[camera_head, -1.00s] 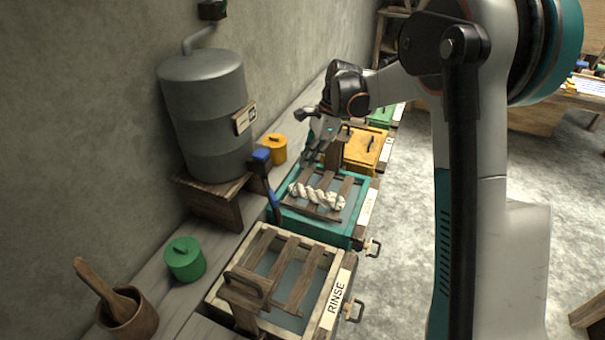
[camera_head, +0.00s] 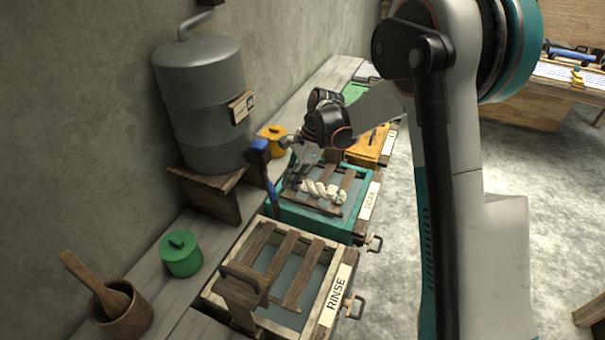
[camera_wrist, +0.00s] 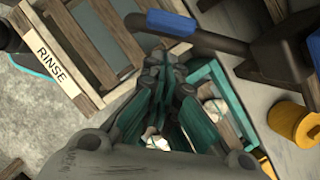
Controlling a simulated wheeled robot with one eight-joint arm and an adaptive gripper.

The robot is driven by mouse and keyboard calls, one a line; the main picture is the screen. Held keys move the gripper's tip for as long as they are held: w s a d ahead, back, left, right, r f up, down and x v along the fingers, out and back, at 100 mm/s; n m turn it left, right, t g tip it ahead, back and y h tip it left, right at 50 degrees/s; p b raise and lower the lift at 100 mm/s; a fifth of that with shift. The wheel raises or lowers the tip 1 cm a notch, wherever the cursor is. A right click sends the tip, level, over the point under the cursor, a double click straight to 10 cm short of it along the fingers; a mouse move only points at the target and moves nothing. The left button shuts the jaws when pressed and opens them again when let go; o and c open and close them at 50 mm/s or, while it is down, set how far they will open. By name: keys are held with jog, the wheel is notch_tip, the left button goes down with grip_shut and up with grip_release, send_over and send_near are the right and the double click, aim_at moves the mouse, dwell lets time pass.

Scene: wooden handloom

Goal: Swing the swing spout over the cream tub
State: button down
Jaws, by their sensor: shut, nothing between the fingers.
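The swing spout (camera_head: 268,178) is a dark arm with a blue block at its upper end and a blue sleeve toward its free end. It points to the near corner of the teal tub (camera_head: 341,228), beside the cream tub. In the wrist view, the spout (camera_wrist: 222,44) crosses the top, its blue sleeve just beyond my fingertips. The cream tub (camera_head: 340,292), labelled RINSE, stands nearest, with wooden slats across it; it is at upper left in the wrist view (camera_wrist: 50,62). My gripper (camera_head: 297,178) is shut and empty over the teal tub, right of the spout; its fingers (camera_wrist: 165,65) show in the wrist view.
A grey tank (camera_head: 200,100) on a wooden stand is left of the spout. A white twisted skein (camera_head: 322,190) lies on the teal tub's slats. Yellow (camera_head: 273,137) and green (camera_head: 181,255) lidded pots and a mortar (camera_head: 122,312) stand on the bench. Open floor lies right.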

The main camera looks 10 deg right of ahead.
jog(key=shift+s+a, duration=0.2)
jog(key=shift+a, duration=0.7)
jog(key=shift+s+a+m+b, duration=0.2)
jog(key=shift+s+a+m, duration=0.15)
jog(key=shift+a, duration=0.55)
jog(key=shift+s+a+m+b, duration=0.25)
jog(key=shift+s+a, duration=0.1)
jog(key=shift+a, duration=0.55)
jog(key=shift+d, duration=0.1)
jog(key=p, duration=0.2)
send_near(273, 189)
jog(key=d, duration=0.1)
jog(key=s+d, duration=0.1)
jog(key=d, duration=0.1)
jog(key=d+r, duration=0.1)
jog(key=shift+s+d, duration=0.15)
jog(key=shift+d, duration=0.15)
